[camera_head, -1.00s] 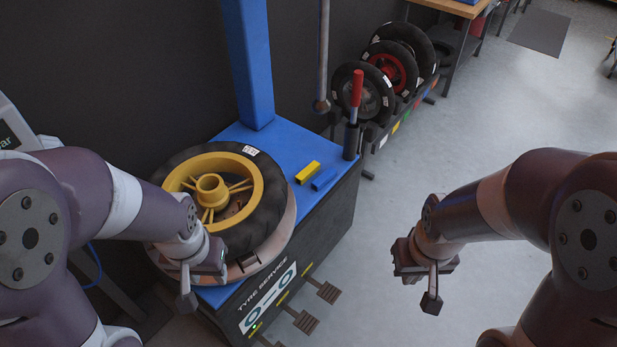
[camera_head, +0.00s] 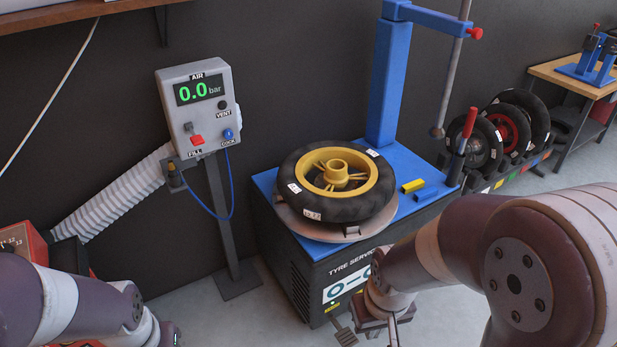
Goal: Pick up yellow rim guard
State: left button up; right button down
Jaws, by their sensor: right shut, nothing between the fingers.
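The yellow rim guard (camera_head: 413,186) is a small yellow block lying on the blue top of the tyre machine (camera_head: 398,160), right of the wheel. A similar blue block (camera_head: 425,194) lies just in front of it. My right gripper (camera_head: 393,330) is shut and empty, low in front of the machine, below and apart from the yellow guard. Its fingertips are near the bottom edge of the view. My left gripper (camera_head: 172,335) is at the bottom left, mostly cut off by the frame edge, far from the guard.
A tyre (camera_head: 350,207) with a yellow rim lies on the machine's turntable. A lever with a red handle (camera_head: 469,124) stands at the top's right corner. A vertical rod (camera_head: 453,75) hangs behind the guard. An air station (camera_head: 196,110) stands left. Wheels (camera_head: 507,130) stand in a rack at right.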

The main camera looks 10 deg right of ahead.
aim_at(410, 187)
jog(key=i+l+u, duration=0.25)
jog(key=l+u, duration=0.25)
jog(key=l, duration=0.3)
jog(key=l+u, duration=0.45)
jog(key=l, duration=0.4)
jog(key=l+u, duration=0.5)
jog(key=l, duration=0.4)
jog(key=k+l, duration=0.1)
jog(key=l, duration=1)
jog(key=k+l, duration=0.1)
jog(key=l, duration=2.15)
jog(key=k+l, duration=0.15)
jog(key=l, duration=1)
jog(key=i+l, duration=0.2)
